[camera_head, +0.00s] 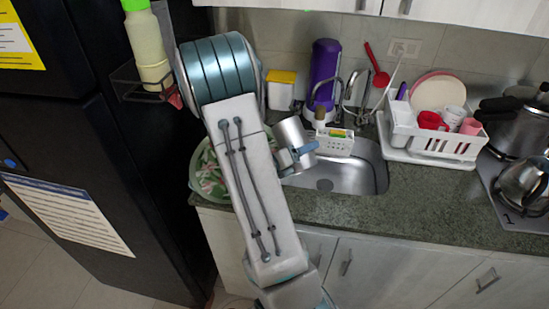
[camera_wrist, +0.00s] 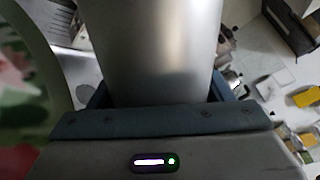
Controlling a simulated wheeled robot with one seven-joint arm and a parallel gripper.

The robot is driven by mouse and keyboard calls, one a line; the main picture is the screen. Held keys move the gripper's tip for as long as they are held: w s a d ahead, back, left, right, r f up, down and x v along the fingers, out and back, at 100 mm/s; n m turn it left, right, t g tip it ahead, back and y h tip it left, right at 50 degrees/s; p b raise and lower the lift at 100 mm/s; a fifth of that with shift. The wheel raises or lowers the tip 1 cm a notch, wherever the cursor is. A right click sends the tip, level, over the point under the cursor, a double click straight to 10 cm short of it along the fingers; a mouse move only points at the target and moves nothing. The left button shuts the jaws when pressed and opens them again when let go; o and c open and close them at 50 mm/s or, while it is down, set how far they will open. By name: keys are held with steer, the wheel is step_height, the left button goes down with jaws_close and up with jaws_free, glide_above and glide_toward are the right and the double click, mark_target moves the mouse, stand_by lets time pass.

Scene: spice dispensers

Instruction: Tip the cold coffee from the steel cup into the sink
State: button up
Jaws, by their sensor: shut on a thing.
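The steel cup (camera_head: 292,134) is a plain silver cylinder. My gripper (camera_head: 303,152) is shut on it and holds it up at the left end of the sink. The cup looks tilted in the head view; its mouth and the coffee cannot be made out. In the wrist view the cup (camera_wrist: 155,45) fills the upper middle, between the blue-grey fingers of my gripper (camera_wrist: 155,95). The sink (camera_head: 358,178) is a steel basin set in the dark counter. My arm and the cup hide its left part.
A green-rimmed bowl (camera_head: 195,176) stands left of the sink, partly behind my arm. A small white basket (camera_head: 335,144) and a purple bottle (camera_head: 325,75) are behind the sink. A white dish rack (camera_head: 440,143) stands to the right. A dark fridge (camera_head: 90,150) is close on the left.

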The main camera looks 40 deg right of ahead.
steer(key=shift+s+n+g+p, duration=0.2)
steer(key=shift+n+g+p, duration=0.3)
steer(key=shift+n+p, duration=1.4)
stand_by(0.9)
steer(key=shift+w+d+r+n+p, duration=0.1)
steer(key=shift+w+n+p, duration=0.7)
steer(key=shift+p, duration=0.75)
steer(key=shift+w+n+g+p, duration=0.3)
steer(key=shift+n+p, duration=0.3)
steer(key=shift+p, duration=0.4)
steer(key=shift+w+n+y, duration=0.25)
steer(key=shift+n+y, duration=0.05)
steer(key=shift+n, duration=0.2)
stand_by(0.6)
